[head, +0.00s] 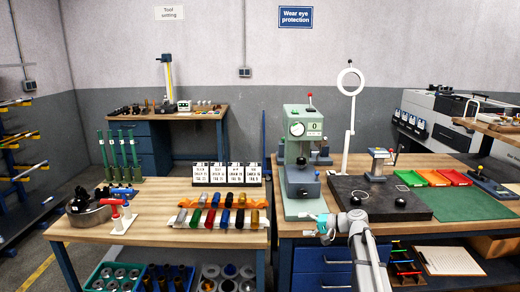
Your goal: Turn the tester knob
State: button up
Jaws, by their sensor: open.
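The tester (290,160) is a pale green machine at the left end of the right-hand bench. It has a round dial (297,129) and a small display (315,126) near its top, and a red-tipped lever above. A dark round knob-like part (301,161) shows below the head, and a dark rounded part sits lower on the base; which one is the tester knob I cannot tell. My gripper (323,229) is open, low in front of the tester's base near the bench's front edge, apart from the dark parts. Its fingertips look small and nothing shows between them.
A dark plate (380,211) with small black items lies right of the tester, with a ring lamp (350,82) behind. Green and red trays (428,177) stand further right. The left bench carries coloured cylinders (220,217) and a red-handled tool (115,203). A gap separates the benches.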

jog(key=s+a+f+n+g+h+p, duration=0.1)
jog(key=s+a+f+g+h+p, duration=0.15)
jog(key=s, duration=0.35)
jog(key=s+a+f+n+g+h+p, duration=0.1)
jog(key=s+f+h, duration=0.25)
jog(key=s, duration=0.35)
jog(key=s+d+n+g+h+p, duration=0.1)
jog(key=s+d+h+p, duration=0.3)
jog(key=s+h, duration=0.4)
jog(key=s+d, duration=0.1)
jog(key=s, duration=0.4)
jog(key=shift+g, duration=0.35)
jog(key=shift+w, duration=0.1)
